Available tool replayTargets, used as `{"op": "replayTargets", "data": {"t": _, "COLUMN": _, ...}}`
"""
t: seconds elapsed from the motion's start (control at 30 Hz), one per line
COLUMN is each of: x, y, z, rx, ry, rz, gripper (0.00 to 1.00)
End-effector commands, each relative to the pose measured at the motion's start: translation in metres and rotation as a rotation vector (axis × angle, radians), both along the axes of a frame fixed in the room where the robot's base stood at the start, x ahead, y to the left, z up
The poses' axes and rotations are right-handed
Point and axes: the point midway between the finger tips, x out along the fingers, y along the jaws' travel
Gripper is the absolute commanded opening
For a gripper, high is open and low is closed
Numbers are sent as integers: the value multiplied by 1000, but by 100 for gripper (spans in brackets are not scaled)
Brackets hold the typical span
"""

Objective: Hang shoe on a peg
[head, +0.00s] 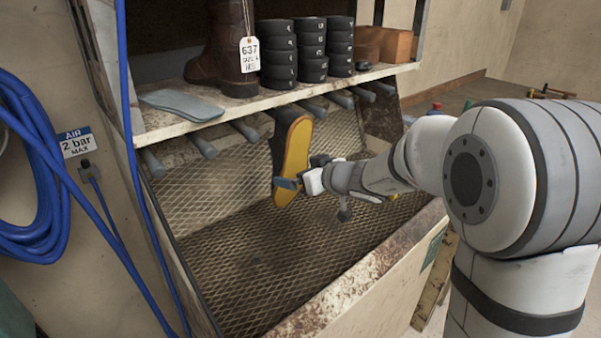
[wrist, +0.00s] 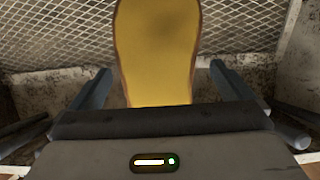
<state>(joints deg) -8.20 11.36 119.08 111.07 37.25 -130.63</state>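The shoe (head: 292,160) stands upright with its yellow sole facing outward, its upper end at the row of pegs under the shelf. It seems to hang on a peg, but the contact is hidden behind it. Bare grey pegs (head: 203,147) show to its left and more pegs (head: 340,100) to its right. My gripper (head: 300,178) is at the shoe's lower part, one finger crossing in front of the sole. In the wrist view the two fingers stand apart on either side of the yellow sole (wrist: 158,55), with gaps visible on both sides.
Above the pegs, a shelf (head: 160,125) holds a brown boot (head: 222,55) with a tag, stacked black heels (head: 277,55) and a grey insole (head: 182,105). Below is a mesh-lined bay (head: 240,245) with a worn front edge (head: 350,275). Blue hose (head: 50,190) hangs at left.

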Motion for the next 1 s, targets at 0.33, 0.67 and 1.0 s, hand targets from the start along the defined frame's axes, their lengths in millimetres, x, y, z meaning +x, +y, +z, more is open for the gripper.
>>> {"op": "replayTargets", "data": {"t": 0.33, "x": -13, "y": -14, "z": 7, "rx": 1, "ry": -4, "rz": -2, "gripper": 100}}
{"op": "replayTargets", "data": {"t": 0.67, "x": -45, "y": -47, "z": 24, "rx": 0, "ry": -3, "rz": -2, "gripper": 100}}
{"op": "replayTargets", "data": {"t": 1.0, "x": -87, "y": -50, "z": 22, "rx": -2, "ry": 131, "rz": 33, "gripper": 100}}
